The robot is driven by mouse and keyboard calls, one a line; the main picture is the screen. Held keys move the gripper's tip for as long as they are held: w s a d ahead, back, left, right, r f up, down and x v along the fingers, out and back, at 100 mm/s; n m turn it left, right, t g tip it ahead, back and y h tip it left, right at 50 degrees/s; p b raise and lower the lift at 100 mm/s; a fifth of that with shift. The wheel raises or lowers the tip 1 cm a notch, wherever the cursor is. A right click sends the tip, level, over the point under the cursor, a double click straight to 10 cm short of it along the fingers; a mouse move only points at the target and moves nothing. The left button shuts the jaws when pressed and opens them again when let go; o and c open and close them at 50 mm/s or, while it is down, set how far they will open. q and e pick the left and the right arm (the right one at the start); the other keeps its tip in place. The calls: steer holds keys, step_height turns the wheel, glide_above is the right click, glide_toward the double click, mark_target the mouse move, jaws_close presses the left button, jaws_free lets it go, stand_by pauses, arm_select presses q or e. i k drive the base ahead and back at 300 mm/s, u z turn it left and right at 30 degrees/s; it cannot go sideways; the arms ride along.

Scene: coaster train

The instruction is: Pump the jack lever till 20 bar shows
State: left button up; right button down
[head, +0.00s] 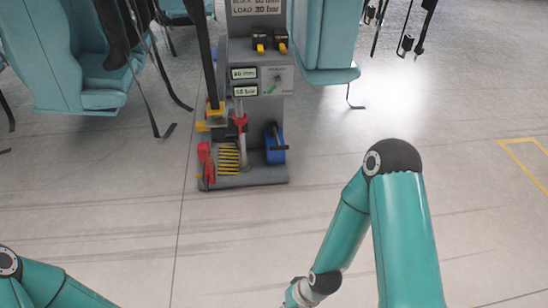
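A grey jack stand (237,181) stands on the floor at upper centre. Its panel has two small displays. The lower display (246,91) seems to end in "bar", but its number is too small to read surely. The upper display (244,73) seems to be in mm. A red-collared rod (240,122) rises from the base. A blue part with a black handle (277,138) sits at the base's right. I cannot tell surely which part is the jack lever. My arms reach in from below, well apart from the stand; both grippers lie outside the picture.
A sign (257,8) above the stand reads about "LOAD 30 bar". Yellow-tipped black levers (259,44) sit under it. Teal seats (72,60) with hanging straps flank the stand, another seat (325,40) at right. The floor before the stand is clear.

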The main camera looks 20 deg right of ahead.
mark_target(279, 147)
steer(key=u, duration=0.05)
steer(key=i, duration=1)
steer(key=z, duration=0.05)
